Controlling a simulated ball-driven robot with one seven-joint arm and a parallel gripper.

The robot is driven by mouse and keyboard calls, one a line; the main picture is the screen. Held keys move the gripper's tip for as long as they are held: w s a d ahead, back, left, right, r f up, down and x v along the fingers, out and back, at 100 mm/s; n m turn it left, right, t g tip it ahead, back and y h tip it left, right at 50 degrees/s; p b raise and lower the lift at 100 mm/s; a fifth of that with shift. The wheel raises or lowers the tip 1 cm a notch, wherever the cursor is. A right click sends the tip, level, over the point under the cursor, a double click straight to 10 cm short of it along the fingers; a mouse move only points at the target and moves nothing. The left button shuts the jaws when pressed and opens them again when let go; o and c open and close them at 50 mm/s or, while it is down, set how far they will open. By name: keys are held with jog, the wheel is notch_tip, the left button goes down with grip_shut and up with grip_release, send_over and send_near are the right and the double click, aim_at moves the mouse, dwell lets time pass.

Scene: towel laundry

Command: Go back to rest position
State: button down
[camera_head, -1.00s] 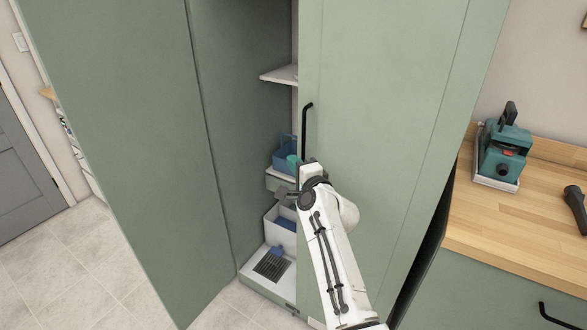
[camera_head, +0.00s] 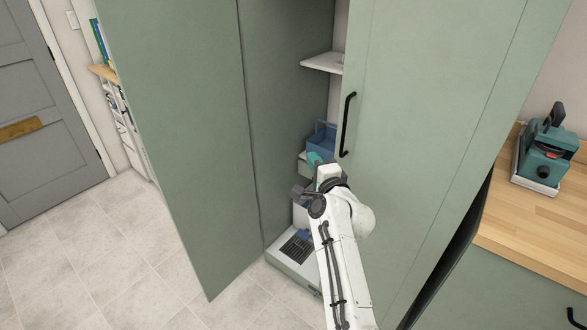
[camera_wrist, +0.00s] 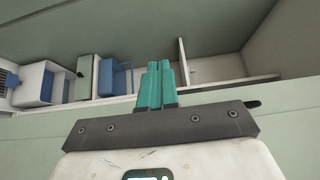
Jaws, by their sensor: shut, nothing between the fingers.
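My gripper's two teal fingers (camera_wrist: 155,84) are together and empty in the wrist view. In the head view my gripper (camera_head: 314,160) is in front of the cabinet opening, by the edge of the right green door, and is partly hidden by my own wrist. The left green cabinet door (camera_head: 170,120) stands wide open. The right green door (camera_head: 425,130) has a black handle (camera_head: 347,124) above and to the right of my gripper.
Inside the cabinet are a blue caddy (camera_head: 322,140), also in the wrist view (camera_wrist: 116,76), a white shelf (camera_head: 324,62) and a white bin (camera_wrist: 36,84). A wooden counter (camera_head: 515,222) with a teal appliance (camera_head: 546,158) stands right. Tiled floor (camera_head: 100,250) is clear at left.

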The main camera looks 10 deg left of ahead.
jog(key=s+a+p, duration=0.1)
jog(key=s+a, duration=0.3)
jog(key=s, duration=0.1)
jog(key=shift+a, duration=0.25)
jog(key=s+d+f+n+g+h, duration=0.2)
jog(key=s+d+f+n+g, duration=0.2)
jog(key=s+d+f, duration=0.65)
jog(key=s+d+f+n+g+h, duration=0.3)
jog(key=s+d+f, duration=0.35)
jog(key=d, duration=0.65)
jog(key=s+d+f+n+g+h, duration=0.1)
jog(key=s+d, duration=0.3)
jog(key=s, duration=0.7)
jog(key=s+d+f+n+g+h, duration=0.1)
jog(key=s+d+n+g, duration=0.1)
jog(key=s, duration=0.9)
jog(key=s+d+f+n+g, duration=0.1)
jog(key=s+d+g, duration=0.4)
jog(key=s, duration=0.6)
jog(key=shift+s+d+n+h, duration=0.3)
jog(key=shift+s+n+h, duration=0.1)
jog(key=shift+n, duration=0.4)
jog(key=shift+a+f, duration=0.1)
